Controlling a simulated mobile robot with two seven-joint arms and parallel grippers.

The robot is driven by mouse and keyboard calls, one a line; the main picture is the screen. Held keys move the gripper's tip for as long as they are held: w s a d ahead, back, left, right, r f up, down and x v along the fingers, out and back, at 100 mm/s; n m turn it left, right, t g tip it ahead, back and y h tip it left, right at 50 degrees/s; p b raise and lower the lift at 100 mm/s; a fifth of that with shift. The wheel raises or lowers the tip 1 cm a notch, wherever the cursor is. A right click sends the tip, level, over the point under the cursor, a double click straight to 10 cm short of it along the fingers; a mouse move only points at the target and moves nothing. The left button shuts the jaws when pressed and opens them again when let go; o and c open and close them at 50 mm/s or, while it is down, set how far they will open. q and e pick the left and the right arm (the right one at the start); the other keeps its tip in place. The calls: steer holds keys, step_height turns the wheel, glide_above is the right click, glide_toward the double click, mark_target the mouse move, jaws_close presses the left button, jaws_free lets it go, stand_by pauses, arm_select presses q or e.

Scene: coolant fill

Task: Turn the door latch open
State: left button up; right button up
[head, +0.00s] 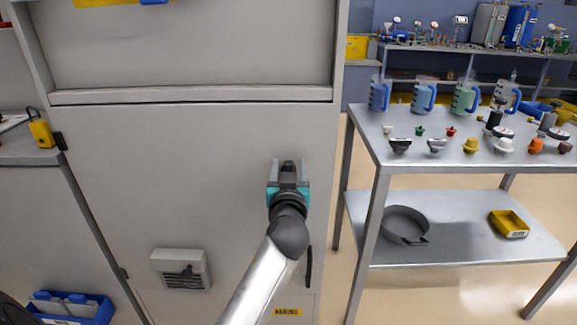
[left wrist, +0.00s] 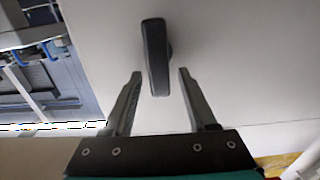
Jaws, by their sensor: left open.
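The door latch (left wrist: 155,57) is a dark bar-shaped handle on the pale grey cabinet door (head: 200,190). In the left wrist view it stands lengthwise between the two fingertips of my left gripper (left wrist: 160,74), with a gap on each side. My left gripper is open and holds nothing. How far the fingertips are from the door surface is hard to tell. My right gripper is not in view.
A black vertical handle-like part (head: 308,266) is lower on the door, near a vent (head: 181,269). A metal table (head: 455,172) with jugs and caps stands to the right.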

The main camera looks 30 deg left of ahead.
arm_select(q)
steer(key=c, duration=0.7)
jaws_close()
